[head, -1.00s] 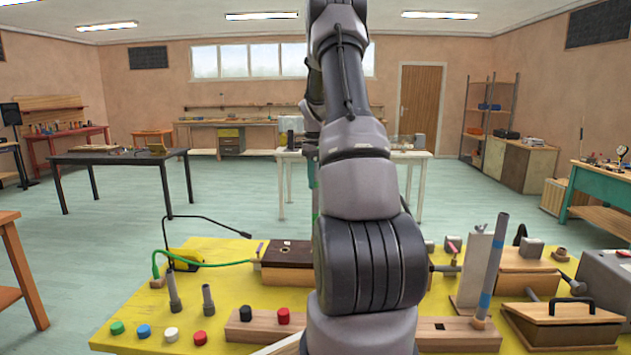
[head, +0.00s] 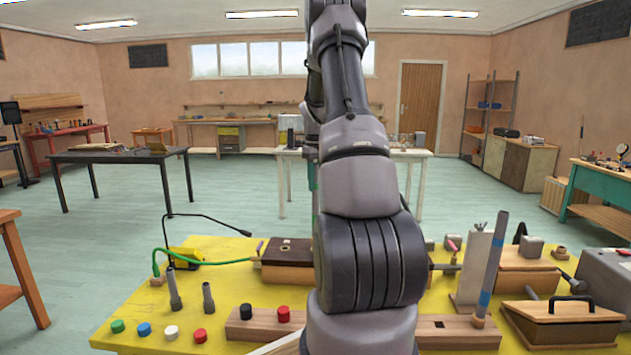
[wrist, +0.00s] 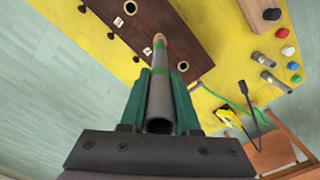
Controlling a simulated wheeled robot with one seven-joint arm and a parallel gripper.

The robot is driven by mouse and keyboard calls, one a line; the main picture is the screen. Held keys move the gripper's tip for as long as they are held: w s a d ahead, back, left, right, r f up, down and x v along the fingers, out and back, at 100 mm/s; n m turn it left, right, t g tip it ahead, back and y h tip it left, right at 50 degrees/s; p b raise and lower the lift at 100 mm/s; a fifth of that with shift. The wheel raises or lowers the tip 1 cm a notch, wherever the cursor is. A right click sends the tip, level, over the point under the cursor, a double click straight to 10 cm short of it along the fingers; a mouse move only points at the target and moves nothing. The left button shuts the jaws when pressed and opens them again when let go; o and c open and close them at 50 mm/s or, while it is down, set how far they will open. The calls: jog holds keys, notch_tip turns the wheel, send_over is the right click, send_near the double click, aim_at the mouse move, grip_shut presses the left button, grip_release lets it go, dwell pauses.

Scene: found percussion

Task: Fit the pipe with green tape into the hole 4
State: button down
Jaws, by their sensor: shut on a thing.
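My gripper (wrist: 160,78) has green fingers shut on a grey pipe (wrist: 160,104) in the wrist view. Whether the pipe's end touches the board or sits in a hole, I cannot tell. No hole numbers are readable. In the head view my arm hides most of the gripper and the board; a thin green and grey strip (head: 315,186) shows beside the arm.
A pipe with blue tape (head: 490,273) stands upright at the right of the yellow table (head: 120,318). Two short grey pipes (head: 174,290) stand at the left. Coloured caps (head: 172,332), wooden blocks, a lidded box (head: 565,312) and a green cable (head: 222,263) surround them.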

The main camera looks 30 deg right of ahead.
jog(key=shift+f, duration=1.1)
jog(key=c, duration=0.6)
grip_release()
jog(key=shift+o, duration=0.2)
jog(key=shift+r, duration=0.1)
notch_tip(320, 180, up, 11)
jog(key=shift+f, duration=0.2)
jog(key=shift+a, duration=0.1)
